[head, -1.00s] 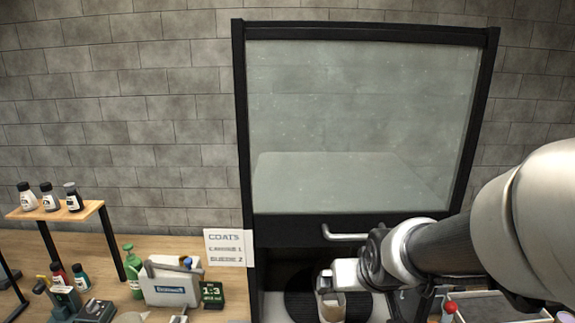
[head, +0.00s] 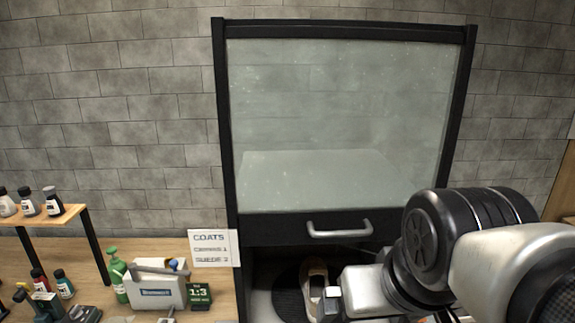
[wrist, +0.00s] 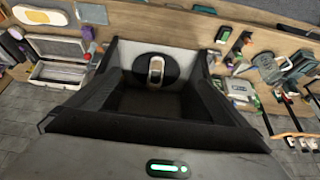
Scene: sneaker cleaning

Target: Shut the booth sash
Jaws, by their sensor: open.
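The booth sash (head: 340,130) is a large glass pane in a black frame, and it stands raised. Its silver bar handle (head: 340,230) is on the dark bottom rail and is unobstructed in the head view. Below the rail the booth front is open. A light-coloured sneaker (head: 315,285) sits inside on a round black pad; it also shows in the wrist view (wrist: 156,70). My gripper (head: 334,298) is open, below and apart from the handle, in front of the booth opening. Its fingertips are small and hard to make out.
A coats sign (head: 213,248) stands at the booth's left. A white caddy (head: 157,288), a green bottle (head: 117,277) and a small shelf (head: 50,217) are farther left on the bench. An open case (wrist: 60,62) lies at the left in the wrist view.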

